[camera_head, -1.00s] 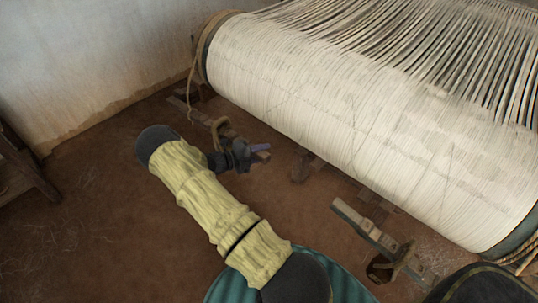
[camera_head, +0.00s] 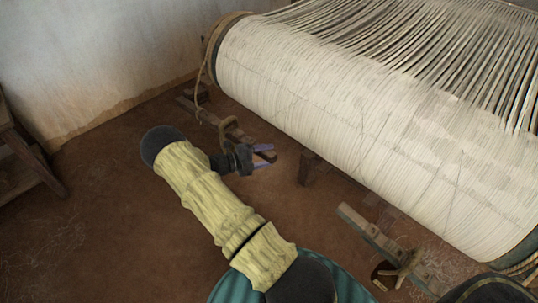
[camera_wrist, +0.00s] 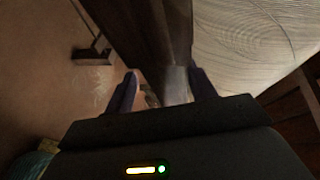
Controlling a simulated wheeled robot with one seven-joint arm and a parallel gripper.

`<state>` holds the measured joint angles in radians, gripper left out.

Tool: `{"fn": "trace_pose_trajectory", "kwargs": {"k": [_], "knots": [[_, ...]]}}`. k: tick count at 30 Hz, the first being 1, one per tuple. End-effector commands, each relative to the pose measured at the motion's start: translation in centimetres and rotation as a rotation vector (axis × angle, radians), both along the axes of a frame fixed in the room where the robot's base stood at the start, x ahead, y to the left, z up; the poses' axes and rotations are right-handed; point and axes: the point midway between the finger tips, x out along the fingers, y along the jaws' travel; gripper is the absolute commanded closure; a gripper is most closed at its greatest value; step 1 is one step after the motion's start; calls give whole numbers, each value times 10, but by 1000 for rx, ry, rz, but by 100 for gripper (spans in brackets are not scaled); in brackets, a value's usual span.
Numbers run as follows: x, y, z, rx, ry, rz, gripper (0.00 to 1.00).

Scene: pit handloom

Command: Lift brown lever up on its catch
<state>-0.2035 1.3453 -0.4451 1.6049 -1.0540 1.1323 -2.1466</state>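In the wrist view, a dark brown wooden bar (camera_wrist: 150,35), apparently this lever, runs from the top down to between my fingertips (camera_wrist: 163,84). Its pale grey end (camera_wrist: 175,85) lies close to the right finger, with a gap on the left. I cannot tell whether a finger touches it. The catch cannot be made out.
The large white warp roll (camera_head: 330,130) stands right of my gripper. A second wooden bar (camera_head: 375,240) with a rope loop lies at lower right. A dark wooden post (camera_head: 305,167) stands under the roll. Bare earth floor (camera_head: 100,220) is free on the left.

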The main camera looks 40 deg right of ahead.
Motion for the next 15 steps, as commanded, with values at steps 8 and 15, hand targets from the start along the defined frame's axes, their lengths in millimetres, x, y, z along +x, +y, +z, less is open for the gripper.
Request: {"fn": "trace_pose_trajectory", "kwargs": {"k": [8,15], "knots": [[15,54,6,5,-3,7,47],[27,99,13,4,-3,6,47]]}}
